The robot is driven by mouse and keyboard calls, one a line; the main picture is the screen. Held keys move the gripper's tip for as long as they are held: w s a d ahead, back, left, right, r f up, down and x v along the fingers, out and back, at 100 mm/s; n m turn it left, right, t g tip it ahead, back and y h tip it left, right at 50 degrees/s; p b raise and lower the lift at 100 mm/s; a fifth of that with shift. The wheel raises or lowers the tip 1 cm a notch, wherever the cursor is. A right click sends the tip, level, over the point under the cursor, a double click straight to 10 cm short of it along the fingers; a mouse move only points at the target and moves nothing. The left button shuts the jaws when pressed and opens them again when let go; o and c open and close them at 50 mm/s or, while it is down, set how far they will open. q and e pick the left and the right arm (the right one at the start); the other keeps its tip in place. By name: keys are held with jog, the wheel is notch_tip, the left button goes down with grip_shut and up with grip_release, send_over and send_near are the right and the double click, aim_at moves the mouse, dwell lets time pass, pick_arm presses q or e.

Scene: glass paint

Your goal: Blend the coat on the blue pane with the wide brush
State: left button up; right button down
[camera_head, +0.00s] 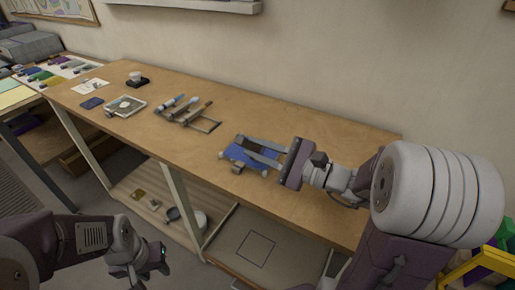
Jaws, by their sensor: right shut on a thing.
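The blue pane (240,153) lies on the wooden bench near its front edge, right of the middle. Grey holder-like parts sit at its edges. My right gripper (272,152) reaches over the pane from the right with its jaws low above it. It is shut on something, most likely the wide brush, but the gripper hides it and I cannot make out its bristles. I cannot tell whether it touches the pane. My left gripper (140,262) hangs in front of the bench at the lower left, away from the pane. Its jaw gap is not clear.
A rack (202,122) with several brush-like tools stands left of the pane. Further left are a tray (126,105), a small blue piece (91,102) and a cup on a black base (137,79). A shelf lies below.

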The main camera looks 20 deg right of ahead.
jog(key=shift+f, duration=0.25)
dwell(0.5)
jog(key=shift+v, duration=1.15)
jog(key=shift+r+p, duration=0.4)
jog(key=shift+r, duration=0.25)
jog(key=shift+w+f, duration=0.1)
jog(key=shift+w, duration=0.1)
jog(key=w, duration=1)
jog(key=shift+s, duration=0.1)
